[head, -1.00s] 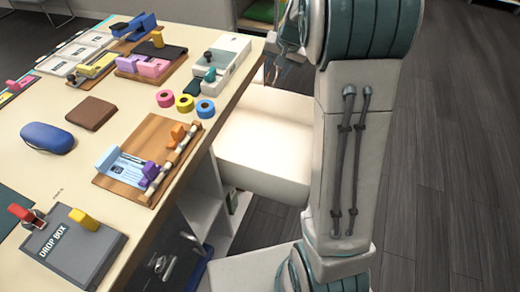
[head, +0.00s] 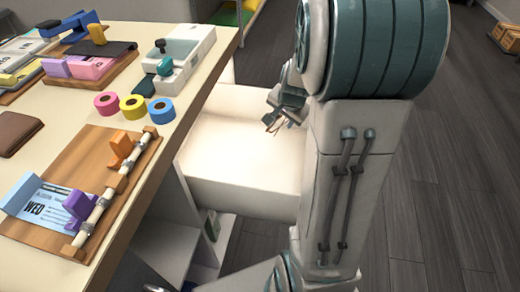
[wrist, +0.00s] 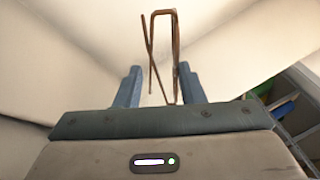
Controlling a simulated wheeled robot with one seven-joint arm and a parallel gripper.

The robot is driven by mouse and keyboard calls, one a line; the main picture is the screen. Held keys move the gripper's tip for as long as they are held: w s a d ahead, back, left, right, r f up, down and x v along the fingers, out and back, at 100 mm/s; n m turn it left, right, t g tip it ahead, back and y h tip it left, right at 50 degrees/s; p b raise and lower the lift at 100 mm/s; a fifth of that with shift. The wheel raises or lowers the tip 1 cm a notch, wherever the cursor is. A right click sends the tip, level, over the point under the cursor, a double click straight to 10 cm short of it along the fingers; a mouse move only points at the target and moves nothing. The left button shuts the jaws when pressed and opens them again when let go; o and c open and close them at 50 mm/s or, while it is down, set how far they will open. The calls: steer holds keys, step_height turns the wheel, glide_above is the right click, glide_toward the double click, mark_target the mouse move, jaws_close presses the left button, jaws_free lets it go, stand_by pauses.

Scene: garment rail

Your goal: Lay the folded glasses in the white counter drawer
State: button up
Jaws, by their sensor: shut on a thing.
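The white counter drawer (head: 238,150) is pulled out from the counter's side, and its bare inside shows in the head view. My gripper (head: 272,126) is over the drawer's right part. In the wrist view my gripper (wrist: 160,92) is shut on the folded glasses (wrist: 176,50), whose thin brown frame stands up between the fingers. Pale drawer surfaces (wrist: 80,60) fill most of the wrist view behind them. I cannot tell whether the glasses touch the drawer floor. My arm hides the drawer's right edge.
The counter top (head: 60,125) holds a wooden board (head: 95,160) with a card, several tape rolls (head: 133,105) and a white-and-grey tray (head: 180,60). Open shelves (head: 175,240) lie below the drawer.

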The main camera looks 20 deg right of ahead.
step_height(320, 180, down, 9)
steer(key=b, duration=0.3)
steer(key=shift+r, duration=0.15)
steer(key=o, duration=1)
steer(key=shift+c, duration=0.2)
